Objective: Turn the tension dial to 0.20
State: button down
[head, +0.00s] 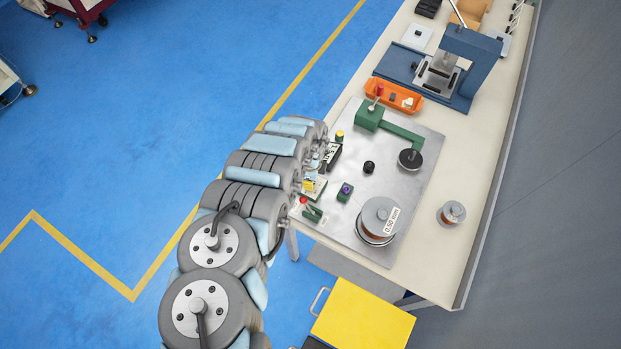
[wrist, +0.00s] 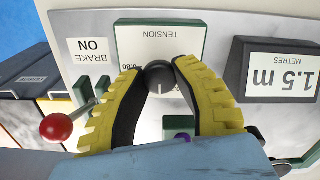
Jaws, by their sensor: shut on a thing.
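The tension dial (wrist: 159,78) is a small dark round knob with a pale mark on it, in front of a white plate labelled TENSION (wrist: 160,45). The yellow-padded fingers of my gripper (wrist: 160,70) are shut on the dial, one at each side. In the head view my arm reaches to the left edge of the winder plate (head: 410,185), and the dial cannot be made out there.
A red-knobbed lever (wrist: 57,127) by the BRAKE ON label (wrist: 92,50) stands close to the left finger. A METRES display (wrist: 283,72) reading 1.5 m is at right. A wire spool (head: 380,213) and green guide arm (head: 390,125) stand on the plate.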

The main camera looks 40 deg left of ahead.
jog(key=n, duration=0.4)
jog(key=shift+w+n, duration=0.1)
jog(key=shift+n, duration=0.2)
jog(key=n, duration=0.4)
jog(key=shift+f+n, duration=0.15)
jog(key=shift+n, duration=0.15)
jog(key=n, duration=0.4)
jog(key=shift+n, duration=0.3)
jog(key=shift+n+b, duration=0.55)
jog(key=shift+n, duration=1.25)
jog(key=c, duration=0.7)
grip_release()
